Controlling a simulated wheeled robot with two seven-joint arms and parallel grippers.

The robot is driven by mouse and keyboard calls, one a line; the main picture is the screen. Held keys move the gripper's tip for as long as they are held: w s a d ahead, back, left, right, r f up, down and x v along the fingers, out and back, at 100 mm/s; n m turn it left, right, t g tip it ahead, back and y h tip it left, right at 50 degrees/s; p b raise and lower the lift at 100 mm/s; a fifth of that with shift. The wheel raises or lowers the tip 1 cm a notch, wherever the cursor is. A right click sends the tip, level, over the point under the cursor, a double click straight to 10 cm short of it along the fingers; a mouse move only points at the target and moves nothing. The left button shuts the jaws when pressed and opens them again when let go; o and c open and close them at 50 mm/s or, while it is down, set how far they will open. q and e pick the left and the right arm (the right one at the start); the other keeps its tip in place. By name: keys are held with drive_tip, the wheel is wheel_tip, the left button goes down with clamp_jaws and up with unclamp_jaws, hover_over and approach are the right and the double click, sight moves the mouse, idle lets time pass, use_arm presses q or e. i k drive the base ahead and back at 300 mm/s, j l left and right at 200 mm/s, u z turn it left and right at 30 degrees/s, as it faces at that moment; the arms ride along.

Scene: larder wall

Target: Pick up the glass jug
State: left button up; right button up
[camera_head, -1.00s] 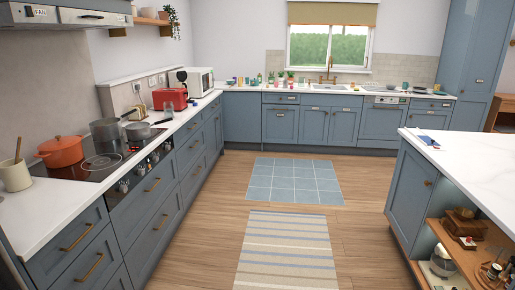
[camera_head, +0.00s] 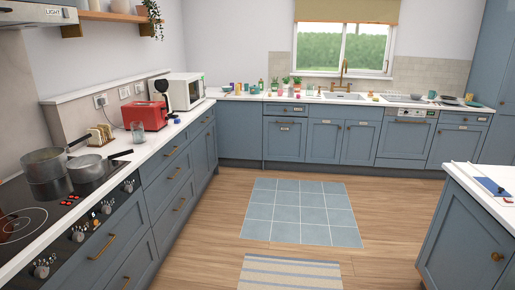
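A small clear glass vessel (camera_head: 138,132) stands upright on the left worktop, between the toast rack and the red toaster. It is too small for me to tell whether it is the glass jug, and I see no handle or spout clearly. Neither of my grippers shows in the head view.
On the left worktop are a red toaster (camera_head: 146,116), a toast rack (camera_head: 101,135), a white microwave (camera_head: 182,91) and two pans (camera_head: 44,165) (camera_head: 88,168) on the hob. A white-topped island (camera_head: 474,185) stands at the right. The floor (camera_head: 205,235) between is clear apart from flat mats (camera_head: 303,211).

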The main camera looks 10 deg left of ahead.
sight(137, 131)
drive_tip(key=i, duration=0.9)
drive_tip(key=i+l+u, duration=0.1)
drive_tip(key=i, duration=0.85)
